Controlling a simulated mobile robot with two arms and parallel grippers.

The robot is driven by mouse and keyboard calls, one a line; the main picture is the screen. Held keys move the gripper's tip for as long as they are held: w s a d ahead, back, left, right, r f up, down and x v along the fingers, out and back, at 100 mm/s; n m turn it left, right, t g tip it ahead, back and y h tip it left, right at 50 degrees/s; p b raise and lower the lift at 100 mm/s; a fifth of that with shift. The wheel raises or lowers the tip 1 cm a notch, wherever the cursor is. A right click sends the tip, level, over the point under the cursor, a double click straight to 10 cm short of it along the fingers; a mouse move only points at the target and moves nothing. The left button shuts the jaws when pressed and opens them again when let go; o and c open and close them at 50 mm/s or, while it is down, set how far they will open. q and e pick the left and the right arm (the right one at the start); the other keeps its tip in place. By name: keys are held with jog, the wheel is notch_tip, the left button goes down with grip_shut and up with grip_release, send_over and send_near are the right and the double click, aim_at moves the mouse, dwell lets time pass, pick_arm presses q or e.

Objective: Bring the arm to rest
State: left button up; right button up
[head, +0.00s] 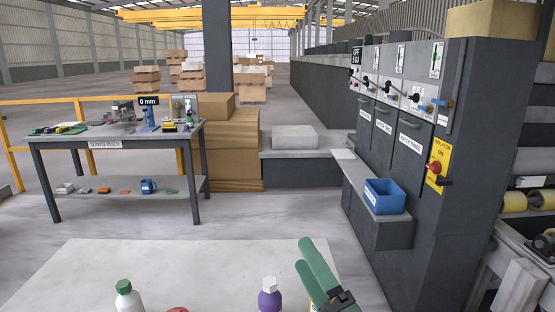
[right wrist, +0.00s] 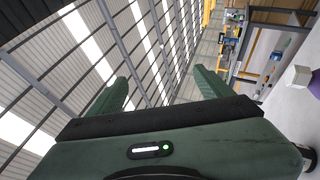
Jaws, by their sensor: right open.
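My right gripper (head: 303,254) is at the bottom centre-right of the head view, above the far right part of a pale stone slab (head: 160,262). Its two green fingers point up and away. In the right wrist view the fingers (right wrist: 160,85) stand apart with nothing between them, against the roof and wall of the hall. The gripper is open and empty. My left gripper and arm are not in view.
On the slab's near side are a white bottle with a green cap (head: 126,298) and a purple bottle (head: 269,299). A service bench (head: 110,137) stands left. A switch cabinet (head: 430,150) and a blue bin (head: 384,197) stand right.

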jog(key=s+d+f+m+g+h, duration=0.35)
jog(key=d+f+m+h, duration=0.3)
jog(key=f+m, duration=0.3)
jog(key=s+d+f+m+g+h, duration=0.2)
jog(key=d+f+m+g+h, duration=0.25)
jog(key=d+f+m, duration=0.55)
jog(key=s+a+f+m+g, duration=0.15)
jog(key=s+f+g, duration=0.25)
jog(key=s+f, duration=0.45)
jog(key=s+f+m+g, duration=0.3)
jog(key=s+f+g, duration=0.2)
jog(key=s, duration=0.7)
notch_tip(320, 180, down, 25)
jog(key=s+g, duration=0.1)
jog(key=s+d+f+g, duration=0.1)
jog(key=s+d+f, duration=0.2)
jog(key=s+f, duration=1.4)
jog(key=shift+s, duration=0.25)
